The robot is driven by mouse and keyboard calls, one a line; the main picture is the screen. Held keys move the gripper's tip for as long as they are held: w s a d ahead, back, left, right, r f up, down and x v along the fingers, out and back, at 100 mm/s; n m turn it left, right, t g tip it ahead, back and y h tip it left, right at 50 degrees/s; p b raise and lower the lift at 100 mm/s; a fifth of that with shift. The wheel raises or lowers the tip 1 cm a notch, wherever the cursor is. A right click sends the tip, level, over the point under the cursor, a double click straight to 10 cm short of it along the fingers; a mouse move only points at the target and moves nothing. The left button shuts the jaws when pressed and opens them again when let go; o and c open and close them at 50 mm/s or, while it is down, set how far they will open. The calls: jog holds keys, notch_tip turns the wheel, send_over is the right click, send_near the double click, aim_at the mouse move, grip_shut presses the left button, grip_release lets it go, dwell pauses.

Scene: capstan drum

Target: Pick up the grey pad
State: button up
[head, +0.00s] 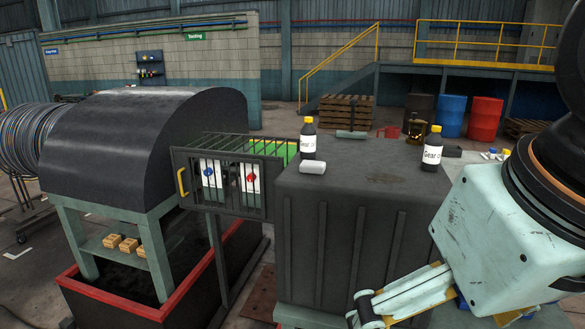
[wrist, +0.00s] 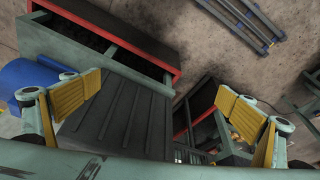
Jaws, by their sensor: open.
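I cannot tell for sure which thing is the grey pad. A flat grey piece (head: 352,134) lies at the back of the dark cabinet's top in the head view. A darker grey block (head: 447,151) lies at the back right, behind a bottle. Neither shows in the wrist view. My gripper (wrist: 160,102) is open and empty, its yellow-padded fingers wide apart above the cabinet's ribbed side. In the head view, part of it shows at the lower right, in front of the cabinet and below its top; the rest is hidden.
The dark cabinet (head: 330,235) carries two yellow-capped bottles, one at left (head: 308,140) and one at right (head: 432,150), and a white roll (head: 313,167). A barred cage (head: 225,180) stands left of it, beside a large dark drum (head: 140,145). The cabinet top's middle is mostly clear.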

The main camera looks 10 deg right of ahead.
jog(key=c, duration=1.7)
jog(key=shift+r, duration=0.1)
